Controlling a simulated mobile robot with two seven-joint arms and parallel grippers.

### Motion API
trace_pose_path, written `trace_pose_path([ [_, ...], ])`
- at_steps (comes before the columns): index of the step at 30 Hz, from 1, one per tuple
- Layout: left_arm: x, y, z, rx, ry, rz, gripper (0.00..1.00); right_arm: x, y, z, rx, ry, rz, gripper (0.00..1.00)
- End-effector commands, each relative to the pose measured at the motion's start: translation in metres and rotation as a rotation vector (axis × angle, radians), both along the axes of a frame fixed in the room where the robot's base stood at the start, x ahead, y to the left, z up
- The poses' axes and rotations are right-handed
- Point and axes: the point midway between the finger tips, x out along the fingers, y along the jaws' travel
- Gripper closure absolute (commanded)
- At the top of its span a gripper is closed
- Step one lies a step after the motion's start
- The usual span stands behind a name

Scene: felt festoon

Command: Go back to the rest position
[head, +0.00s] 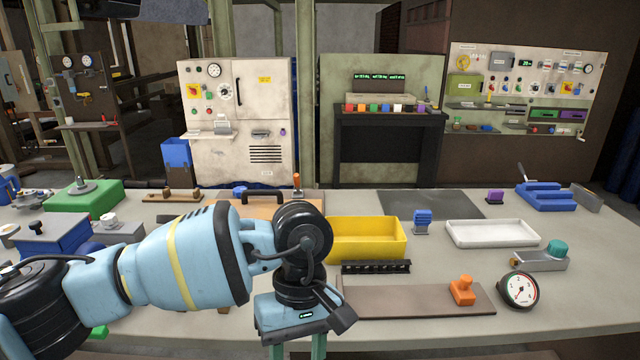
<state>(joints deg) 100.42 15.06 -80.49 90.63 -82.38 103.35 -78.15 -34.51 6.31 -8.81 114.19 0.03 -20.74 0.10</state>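My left arm reaches in from the left across the front of the workbench (590,215). Its gripper (297,350) points down at the bottom edge, in front of the bench's front part. The two teal fingers stand apart with a gap between them, and nothing shows in the visible part of that gap. Their tips are cut off by the frame. My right gripper is not in view.
Close by are a yellow bin (368,240), a black rail (376,267), a brown board (415,298) with an orange block (462,290), and a dial gauge (519,290). A white tray (492,234) lies farther right. My arm hides part of the bench's left side.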

Motion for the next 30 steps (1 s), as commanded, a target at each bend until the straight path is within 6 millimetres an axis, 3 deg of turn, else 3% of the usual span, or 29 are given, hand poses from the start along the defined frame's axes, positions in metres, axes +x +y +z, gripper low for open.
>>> trace_pose_path([
  [3,-0.023,-0.024,-0.012,-0.109,0.102,0.048,0.57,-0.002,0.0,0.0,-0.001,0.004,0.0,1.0],
  [10,-0.073,-0.075,-0.019,-0.346,0.361,0.207,0.57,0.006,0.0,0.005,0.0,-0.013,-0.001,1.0],
  [15,-0.11,-0.116,-0.001,-0.551,0.674,0.418,0.57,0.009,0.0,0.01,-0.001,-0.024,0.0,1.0],
  [18,-0.12,-0.132,0.016,-0.65,0.883,0.569,0.57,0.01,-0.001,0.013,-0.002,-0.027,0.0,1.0],
  [23,-0.117,-0.144,0.043,-0.766,1.237,0.827,0.57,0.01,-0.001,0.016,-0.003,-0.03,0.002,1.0],
  [27,-0.098,-0.138,0.056,-0.824,1.562,1.067,0.57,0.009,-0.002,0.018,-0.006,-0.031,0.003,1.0],
  [30,-0.078,-0.126,0.055,-0.84,1.801,1.242,0.57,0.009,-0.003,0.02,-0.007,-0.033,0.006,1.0],
])
